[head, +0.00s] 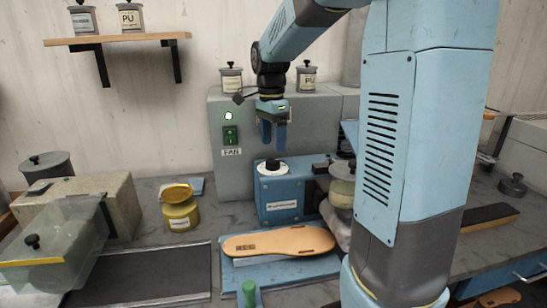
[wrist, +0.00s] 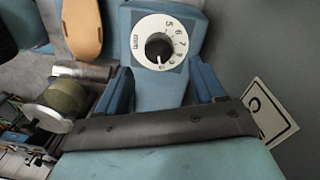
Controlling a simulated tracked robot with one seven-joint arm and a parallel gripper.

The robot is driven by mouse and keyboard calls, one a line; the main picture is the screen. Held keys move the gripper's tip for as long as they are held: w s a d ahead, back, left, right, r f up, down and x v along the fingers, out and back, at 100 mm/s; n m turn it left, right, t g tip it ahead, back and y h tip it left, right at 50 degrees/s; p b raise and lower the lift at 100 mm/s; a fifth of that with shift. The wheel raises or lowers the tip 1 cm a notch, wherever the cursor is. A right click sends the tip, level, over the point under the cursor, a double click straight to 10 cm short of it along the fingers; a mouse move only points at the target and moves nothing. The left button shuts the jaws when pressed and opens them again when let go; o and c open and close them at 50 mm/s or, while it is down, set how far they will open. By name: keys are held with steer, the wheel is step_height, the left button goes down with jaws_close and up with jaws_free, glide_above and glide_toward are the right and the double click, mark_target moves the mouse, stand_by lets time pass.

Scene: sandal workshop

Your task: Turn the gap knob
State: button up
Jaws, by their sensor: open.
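The gap knob (head: 272,164) is black and sits on a white numbered dial on top of a blue machine (head: 280,200). In the wrist view the knob (wrist: 158,47) stands in the middle of the dial (wrist: 141,28), which carries black digits and a unit mark. My gripper (head: 273,146) points down a little above the knob, apart from it. Its two blue fingers are spread and empty. In the wrist view the gripper (wrist: 163,78) has one finger on either side, with the dial showing beyond and between them.
A grey fan box (head: 228,165) with a green light stands behind the machine. A tan sole (head: 279,242) lies on a blue plate in front. An open yellow tin (head: 181,212) is at left. A roll (head: 342,188) sits close to the machine's right side.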

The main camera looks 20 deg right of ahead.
mark_target(273, 160)
steer(key=f, duration=0.5)
steer(key=shift+s+f, duration=0.2)
steer(key=shift+f, duration=0.1)
steer(key=c, duration=1.1)
